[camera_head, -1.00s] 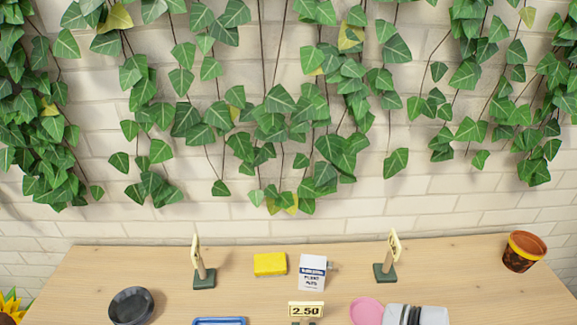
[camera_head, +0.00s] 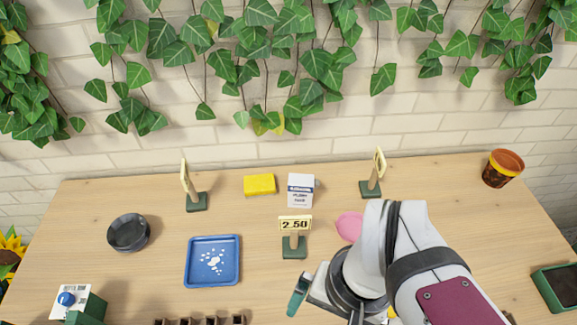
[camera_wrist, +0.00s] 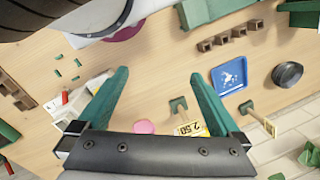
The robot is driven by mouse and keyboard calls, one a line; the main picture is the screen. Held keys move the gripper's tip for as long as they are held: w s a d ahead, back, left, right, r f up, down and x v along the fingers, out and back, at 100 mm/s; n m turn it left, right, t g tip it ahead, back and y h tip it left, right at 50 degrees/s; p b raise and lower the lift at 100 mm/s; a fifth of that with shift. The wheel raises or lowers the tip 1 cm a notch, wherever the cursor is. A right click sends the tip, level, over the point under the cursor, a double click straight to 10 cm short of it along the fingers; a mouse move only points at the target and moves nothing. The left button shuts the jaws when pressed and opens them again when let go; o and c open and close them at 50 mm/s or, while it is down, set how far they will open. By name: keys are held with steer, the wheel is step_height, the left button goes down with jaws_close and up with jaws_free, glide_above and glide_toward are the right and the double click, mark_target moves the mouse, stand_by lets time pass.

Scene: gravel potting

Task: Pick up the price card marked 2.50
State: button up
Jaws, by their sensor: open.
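The price card marked 2.50 (camera_head: 295,225) is pale yellow with dark figures. It stands upright on a short wooden post with a dark green base, near the middle of the table. In the wrist view the card (camera_wrist: 188,129) shows upside down by the right finger, partly cut off by my gripper's body. My gripper (camera_wrist: 160,76) has green fingers spread apart, with nothing between them. In the head view one green finger (camera_head: 298,290) shows, in front of the card and apart from it; the rest is hidden behind my arm.
Two other card stands, left (camera_head: 187,183) and right (camera_head: 377,167), stand farther back with their faces turned edge-on. A blue tray (camera_head: 187,262) lies left of the card, a pink disc (camera_head: 349,226) right. A yellow block (camera_head: 260,184) and white packet (camera_head: 301,189) stand behind.

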steer(key=c, duration=0.7)
steer(key=shift+o, duration=0.2)
steer(key=n+t+h, duration=1)
steer(key=n+t, duration=0.1)
steer(key=n, duration=2.3)
glide_toward(293, 237)
steer(key=x, duration=0.8)
steer(key=shift+w+f, duration=0.15)
steer(key=x, duration=0.6)
steer(key=shift+f, duration=0.3)
